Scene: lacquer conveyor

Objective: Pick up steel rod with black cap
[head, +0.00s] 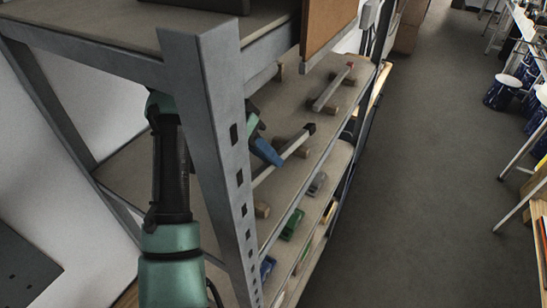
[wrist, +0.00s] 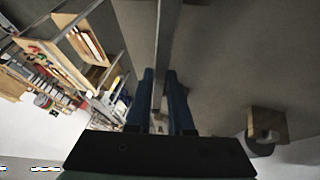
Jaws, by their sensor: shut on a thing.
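The steel rod with black cap (head: 294,145) lies along the middle shelf, its black cap (head: 310,129) at the far end. My gripper (head: 268,153) reaches in behind the rack post, with a blue finger against the rod. In the wrist view, the two blue fingers of my gripper (wrist: 162,75) are on either side of the grey rod (wrist: 166,40) and shut on it. The black cap cannot be made out in the wrist view. The near part of the rod is partly hidden by the post in the head view.
A second rod with a red cap (head: 334,87) lies farther along the same shelf. Wooden blocks (head: 262,210) stand on the shelf. The grey rack post (head: 215,150) is close beside my arm. Green and blue items (head: 292,224) sit on the shelf below.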

